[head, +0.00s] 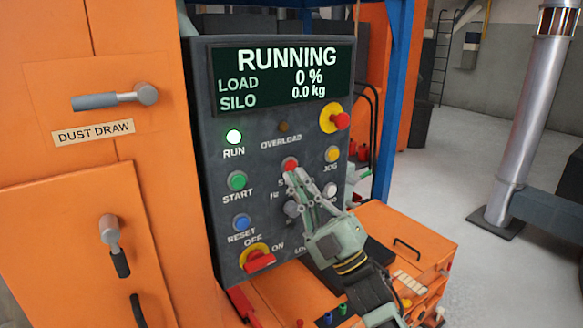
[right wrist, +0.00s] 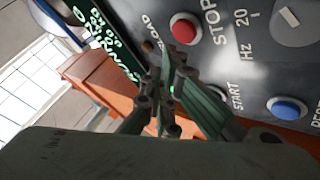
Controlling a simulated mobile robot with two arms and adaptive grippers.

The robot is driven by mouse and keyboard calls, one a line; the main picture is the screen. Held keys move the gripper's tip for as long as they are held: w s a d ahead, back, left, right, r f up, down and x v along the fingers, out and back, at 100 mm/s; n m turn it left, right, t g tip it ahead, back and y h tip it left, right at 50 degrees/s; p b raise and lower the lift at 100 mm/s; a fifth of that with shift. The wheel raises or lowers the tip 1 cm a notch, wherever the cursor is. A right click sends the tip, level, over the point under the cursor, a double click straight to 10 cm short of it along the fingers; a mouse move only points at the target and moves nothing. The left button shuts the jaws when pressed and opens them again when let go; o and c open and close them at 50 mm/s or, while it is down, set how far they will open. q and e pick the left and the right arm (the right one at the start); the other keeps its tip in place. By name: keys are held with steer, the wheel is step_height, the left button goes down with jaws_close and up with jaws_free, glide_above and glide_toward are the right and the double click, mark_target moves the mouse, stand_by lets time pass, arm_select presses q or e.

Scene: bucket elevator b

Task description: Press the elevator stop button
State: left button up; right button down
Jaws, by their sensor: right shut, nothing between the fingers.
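The dark control panel (head: 215,125) has a red stop button (head: 289,164) near its middle. Its STOP label is partly hidden by my right gripper in the head view. My right gripper (head: 297,178) is shut and empty, with its fingertips just below the red button in the head view. In the right wrist view the red button (right wrist: 185,28) is beside the closed fingertips (right wrist: 163,65), up and to the right of them. I cannot tell whether the tips touch the panel. The screen (head: 285,75) reads RUNNING, 0 %, 0.0 kg. My left gripper is not in view.
Nearby are a green START button (head: 237,181), blue RESET button (head: 241,222), yellow JOG button (head: 332,154), red emergency knob (head: 340,120) and red rotary switch (head: 259,261). The RUN lamp (head: 233,136) glows. An orange cabinet (head: 90,190) stands at left; an orange box (head: 415,240) lies below.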

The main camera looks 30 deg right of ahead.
steer(key=shift+s+d, duration=0.15)
steer(key=shift+s, duration=1.95)
